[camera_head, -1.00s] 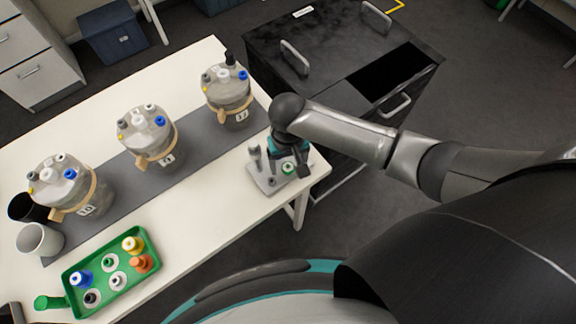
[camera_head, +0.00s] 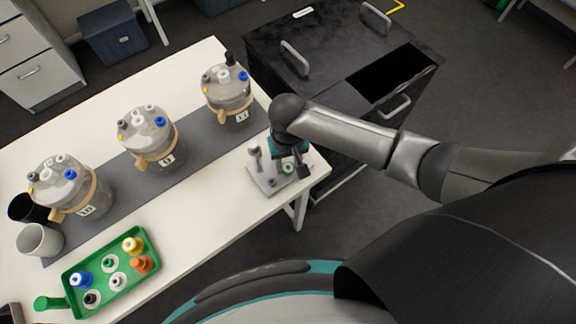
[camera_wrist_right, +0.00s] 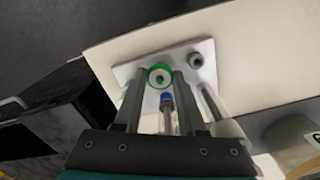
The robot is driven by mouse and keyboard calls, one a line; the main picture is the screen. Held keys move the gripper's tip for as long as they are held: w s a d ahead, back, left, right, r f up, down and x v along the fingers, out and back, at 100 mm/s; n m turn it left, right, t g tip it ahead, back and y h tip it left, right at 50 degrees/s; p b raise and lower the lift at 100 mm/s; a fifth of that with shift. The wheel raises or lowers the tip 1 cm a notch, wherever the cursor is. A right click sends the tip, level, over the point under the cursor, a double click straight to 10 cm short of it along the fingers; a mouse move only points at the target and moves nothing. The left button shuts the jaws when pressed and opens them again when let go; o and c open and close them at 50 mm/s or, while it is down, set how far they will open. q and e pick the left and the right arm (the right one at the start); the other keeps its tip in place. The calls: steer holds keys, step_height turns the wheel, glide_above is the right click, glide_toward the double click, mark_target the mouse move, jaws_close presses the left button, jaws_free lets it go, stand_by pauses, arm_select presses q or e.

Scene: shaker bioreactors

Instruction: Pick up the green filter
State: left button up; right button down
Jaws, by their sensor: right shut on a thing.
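The green filter (camera_head: 288,169) is a small round green piece with a white centre, at the pale rack (camera_head: 268,186) near the right end of the white table. In the right wrist view the green filter (camera_wrist_right: 159,77) sits between the fingertips of my right gripper (camera_wrist_right: 160,84). The right gripper (camera_head: 298,161) points down at the rack in the head view and is shut on the filter. Whether the filter is clear of the rack cannot be told. My left gripper is not in view.
Several bioreactor vessels (camera_head: 226,92) stand on a grey strip along the table. A green tray (camera_head: 149,241) with coloured caps lies at the front left, beside two cups (camera_head: 40,241). A black cabinet (camera_head: 330,50) stands behind. Bare table lies between tray and rack.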

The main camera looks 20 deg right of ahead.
mark_target(288, 167)
steer(key=shift+r, duration=0.15)
step_height(288, 167, up, 20)
steer(key=p, duration=0.3)
stand_by(0.4)
